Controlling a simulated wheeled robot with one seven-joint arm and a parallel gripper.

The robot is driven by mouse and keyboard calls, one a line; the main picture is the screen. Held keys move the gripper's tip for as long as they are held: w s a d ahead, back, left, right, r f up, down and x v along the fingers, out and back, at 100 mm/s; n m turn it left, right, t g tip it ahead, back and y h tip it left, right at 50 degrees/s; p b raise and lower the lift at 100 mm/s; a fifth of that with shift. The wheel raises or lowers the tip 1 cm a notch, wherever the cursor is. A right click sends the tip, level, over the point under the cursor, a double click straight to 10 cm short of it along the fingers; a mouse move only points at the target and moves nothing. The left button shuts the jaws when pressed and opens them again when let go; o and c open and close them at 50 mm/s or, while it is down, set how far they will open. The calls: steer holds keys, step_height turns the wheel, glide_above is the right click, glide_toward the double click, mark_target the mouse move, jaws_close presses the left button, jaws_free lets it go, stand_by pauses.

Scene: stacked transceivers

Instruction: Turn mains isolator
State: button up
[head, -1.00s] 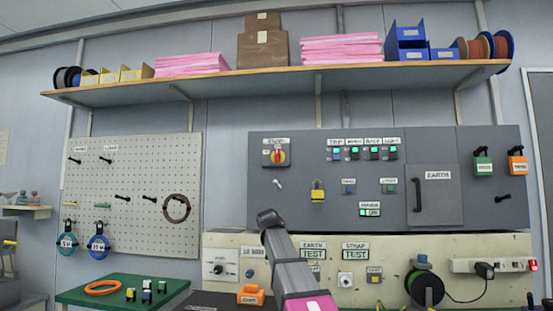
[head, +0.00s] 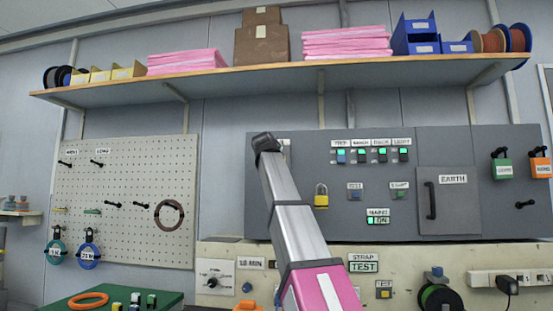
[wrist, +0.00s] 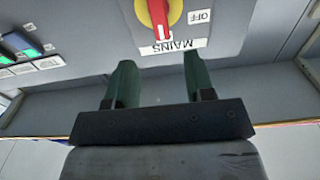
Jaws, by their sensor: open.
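The mains isolator, a yellow disc with a red handle (wrist: 157,12) on a grey plate, is at the top of the wrist view. Its MAINS label (wrist: 173,47) appears upside down, and an OFF label (wrist: 200,16) sits to the right. The handle stands nearly upright in the picture. My gripper (wrist: 156,66) has two green fingers spread apart with nothing between them. They are below the knob in the picture and apart from it. In the head view my arm covers the isolator and my gripper is hidden. The MAINS ON lamp (head: 378,217) glows green.
The grey panel (head: 300,225) also carries a yellow padlock (head: 321,196), lit switches (head: 382,153) and an EARTH door (head: 450,201). A long shelf (head: 290,77) with boxes overhangs it. A cream test bench (head: 225,255) stands below.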

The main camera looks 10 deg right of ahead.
steer(key=x, duration=1)
steer(key=shift+w, duration=0.2)
steer(key=shift+f, duration=0.1)
steer(key=shift+d, duration=0.1)
jaws_close()
